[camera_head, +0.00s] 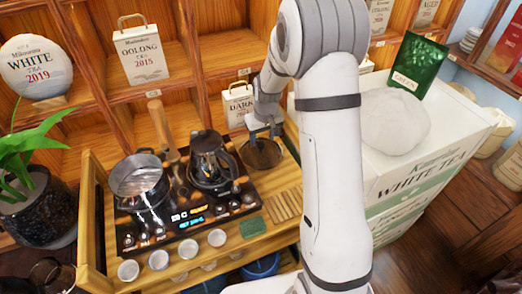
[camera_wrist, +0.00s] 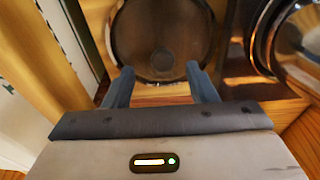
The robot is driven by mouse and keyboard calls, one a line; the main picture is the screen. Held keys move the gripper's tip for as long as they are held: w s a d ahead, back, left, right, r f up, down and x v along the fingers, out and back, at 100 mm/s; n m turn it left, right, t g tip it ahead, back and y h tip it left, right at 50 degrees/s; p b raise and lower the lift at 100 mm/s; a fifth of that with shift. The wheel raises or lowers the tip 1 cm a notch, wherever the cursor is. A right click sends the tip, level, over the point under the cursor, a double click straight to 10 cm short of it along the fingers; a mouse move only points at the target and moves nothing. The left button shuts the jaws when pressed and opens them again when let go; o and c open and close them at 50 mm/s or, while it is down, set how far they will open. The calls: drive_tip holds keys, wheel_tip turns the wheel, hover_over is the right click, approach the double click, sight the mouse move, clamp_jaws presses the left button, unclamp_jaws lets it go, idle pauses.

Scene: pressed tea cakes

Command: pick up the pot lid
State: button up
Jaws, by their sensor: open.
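The pot lid (camera_head: 262,155), a dark glass disc with a metal rim, lies on the right part of the wooden tea table. In the wrist view the lid (camera_wrist: 140,32) fills the top middle, with its round knob (camera_wrist: 162,60) near its lower part. My gripper (camera_head: 263,131) is over the lid, pointing down. In the wrist view my gripper (camera_wrist: 160,72) is open, with one finger to each side of the knob. Nothing is held. Whether the fingers touch the lid cannot be told. Part of the lid is hidden by my gripper in the head view.
A black kettle (camera_head: 210,158) stands left of the lid on a black cooktop (camera_head: 180,228), beside a pot with a strainer (camera_head: 136,176). Several small cups (camera_head: 217,237) line the front. A "DARK" tea bag (camera_head: 238,106) stands behind. White drawers (camera_head: 425,165) stand at right.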

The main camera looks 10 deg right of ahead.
sight(261, 144)
drive_tip(key=f, duration=0.3)
drive_tip(key=shift+w+a+f, duration=0.15)
drive_tip(key=shift+w+a, duration=0.05)
drive_tip(key=shift+w, duration=0.1)
clamp_jaws()
idle(0.4)
